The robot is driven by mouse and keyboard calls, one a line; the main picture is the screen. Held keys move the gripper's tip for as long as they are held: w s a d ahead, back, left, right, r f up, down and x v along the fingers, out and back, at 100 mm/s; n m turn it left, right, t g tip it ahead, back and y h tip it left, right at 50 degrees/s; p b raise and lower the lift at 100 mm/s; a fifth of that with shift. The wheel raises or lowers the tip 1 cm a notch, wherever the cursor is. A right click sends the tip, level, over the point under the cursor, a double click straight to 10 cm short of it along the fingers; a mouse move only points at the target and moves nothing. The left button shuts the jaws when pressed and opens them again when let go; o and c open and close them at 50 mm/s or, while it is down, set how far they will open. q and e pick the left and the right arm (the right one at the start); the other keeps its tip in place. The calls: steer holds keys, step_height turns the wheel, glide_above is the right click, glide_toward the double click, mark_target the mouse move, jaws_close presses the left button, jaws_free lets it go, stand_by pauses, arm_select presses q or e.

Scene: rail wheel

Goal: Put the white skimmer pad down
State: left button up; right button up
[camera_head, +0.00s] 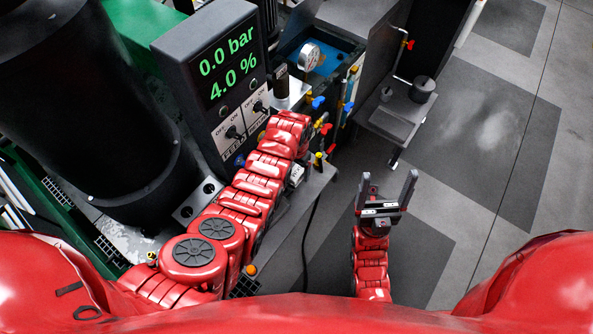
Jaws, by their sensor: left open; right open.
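I cannot make out the white skimmer pad for certain. A small white piece (297,175) shows just right of my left forearm, partly covered; I cannot tell whether it is the pad. My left arm reaches up and right, and its wrist end (289,126) is over the machine beside the display box. The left gripper's fingers are mostly hidden by the wrist, with nothing seen held in them. My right gripper (388,192) is open and empty, its two dark fingers pointing up the picture above the grey floor.
The display box (212,75) reads 0.0 bar and 4.0 %, with switches below. A large black cylinder (85,110) fills the left. A grey stand (395,122) is at upper centre-right. The floor at right is clear.

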mark_target(297, 171)
arm_select(q)
step_height(297, 171, up, 11)
steer(key=b, duration=0.1)
stand_by(0.4)
steer(key=shift+f, duration=0.1)
